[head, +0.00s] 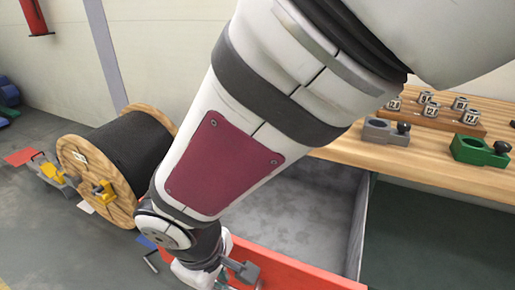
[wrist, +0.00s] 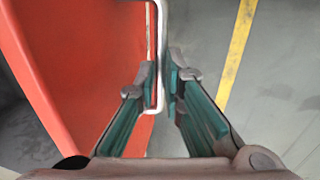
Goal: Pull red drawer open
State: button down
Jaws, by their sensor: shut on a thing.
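The red drawer (head: 300,272) is under the wooden bench and stands pulled out, with its grey interior (head: 310,215) showing behind the red front. My arm covers its left part. In the wrist view the red front (wrist: 85,60) fills the left side, with a thin pale metal handle (wrist: 161,30) along its edge. My gripper (wrist: 166,82) is shut on this handle, one finger on each side. In the head view only a dark part of my gripper (head: 242,271) shows against the red front.
The wooden bench top (head: 400,160) carries a grey holder (head: 385,131), a green holder (head: 480,151) and a wooden block with several small metal pieces (head: 440,115). A large cable reel (head: 120,160) stands on the floor at left. A yellow floor line (wrist: 237,50) runs beside the gripper.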

jog(key=shift+s, duration=0.15)
jog(key=c, duration=1.7)
grip_release()
jog(key=shift+r, duration=0.1)
jog(key=r, duration=0.4)
jog(key=s+r, duration=0.1)
jog(key=r, duration=0.2)
jog(key=shift+s+a, duration=0.1)
jog(key=shift+a, duration=0.15)
jog(key=shift+a, duration=0.1)
